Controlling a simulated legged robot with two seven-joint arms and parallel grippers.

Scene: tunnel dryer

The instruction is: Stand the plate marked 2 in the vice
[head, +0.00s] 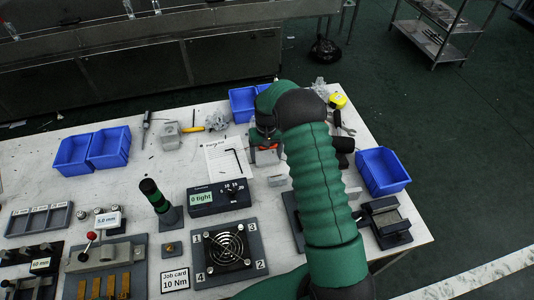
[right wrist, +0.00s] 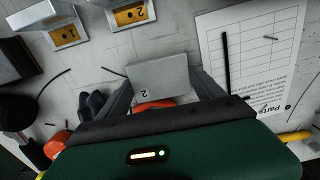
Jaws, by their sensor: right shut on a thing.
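The plate marked 2 (right wrist: 160,72) is a flat grey piece held between the fingers of my right gripper (right wrist: 163,88). Its number shows upside down near the edge closest to the gripper. In the head view my right gripper (head: 264,146) is at the far middle of the table, right of the printed sheet, and my arm partly hides it. What looks like the vice (head: 388,220) is a dark block with a pale top at the right edge of the table, well apart from the gripper. My left gripper is not in view.
Blue bins (head: 383,171) stand at the right, back and left. A printed sheet (head: 228,158) with a hex key lies beside the gripper. A fan on a plate (head: 226,252) and a dark control box (head: 219,197) sit nearer. Two yellow-labelled pieces (right wrist: 130,14) show in the wrist view.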

